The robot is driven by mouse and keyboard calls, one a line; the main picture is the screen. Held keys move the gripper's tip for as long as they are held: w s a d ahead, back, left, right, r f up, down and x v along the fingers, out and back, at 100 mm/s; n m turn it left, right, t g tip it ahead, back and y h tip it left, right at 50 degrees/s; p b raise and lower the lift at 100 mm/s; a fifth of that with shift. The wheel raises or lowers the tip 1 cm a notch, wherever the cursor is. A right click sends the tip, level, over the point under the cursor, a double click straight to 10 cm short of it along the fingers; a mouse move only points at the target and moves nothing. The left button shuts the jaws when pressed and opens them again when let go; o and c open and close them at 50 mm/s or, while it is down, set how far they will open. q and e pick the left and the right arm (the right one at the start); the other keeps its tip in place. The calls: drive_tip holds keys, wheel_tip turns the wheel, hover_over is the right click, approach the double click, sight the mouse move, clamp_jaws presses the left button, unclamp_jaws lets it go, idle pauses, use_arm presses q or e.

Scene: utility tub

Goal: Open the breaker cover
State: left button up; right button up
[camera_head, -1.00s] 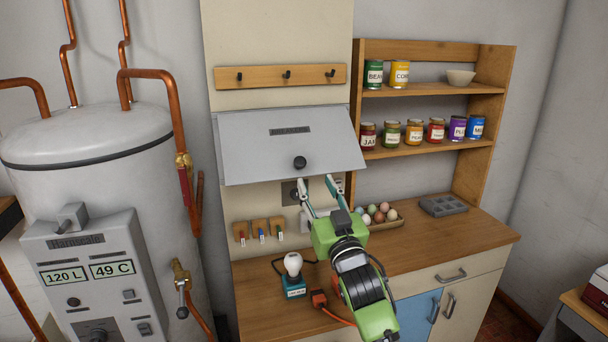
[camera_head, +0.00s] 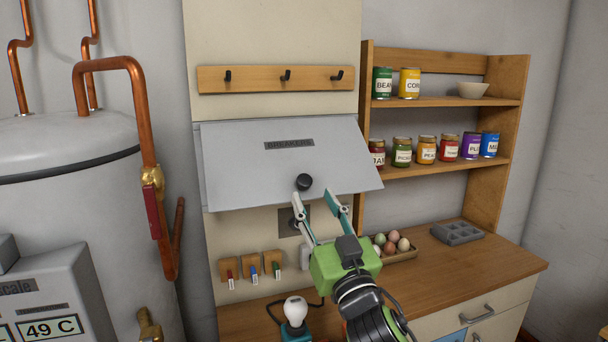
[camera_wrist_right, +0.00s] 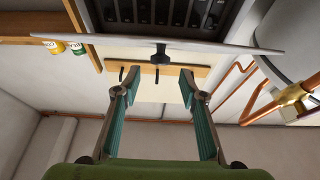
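The breaker cover (camera_head: 240,165) is a grey panel marked BREAKERS on the wall above the counter. Its lower edge stands out from the wall, so it is partly open. A black round knob (camera_head: 304,182) sits near its lower edge. In the right wrist view the cover (camera_wrist_right: 225,47) appears nearly edge-on, with the knob (camera_wrist_right: 160,56) on it and the dark breaker rows (camera_wrist_right: 165,12) behind it. My right gripper (camera_head: 314,195) is open and empty just below the knob. In the wrist view its fingertips (camera_wrist_right: 158,78) are apart, short of the knob. My left gripper is not in view.
A hook rail (camera_head: 270,78) is above the cover. A shelf (camera_head: 440,102) with cans and jars stands close on the right. Below are key hooks (camera_head: 252,265), a bulb (camera_head: 295,308) and an egg tray (camera_head: 402,256). A boiler (camera_head: 70,165) with copper pipes stands left.

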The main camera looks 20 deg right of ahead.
sight(306, 183)
drive_tip(key=p+x, duration=0.1)
drive_tip(key=x, duration=0.5)
drive_tip(key=shift+w, duration=0.15)
drive_tip(key=shift+w+r+p, duration=0.1)
drive_tip(key=shift+w+p, duration=0.2)
drive_tip(key=shift+p, duration=0.05)
drive_tip(key=shift+w, duration=0.2)
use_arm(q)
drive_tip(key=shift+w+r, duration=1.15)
use_arm(e)
clamp_jaws()
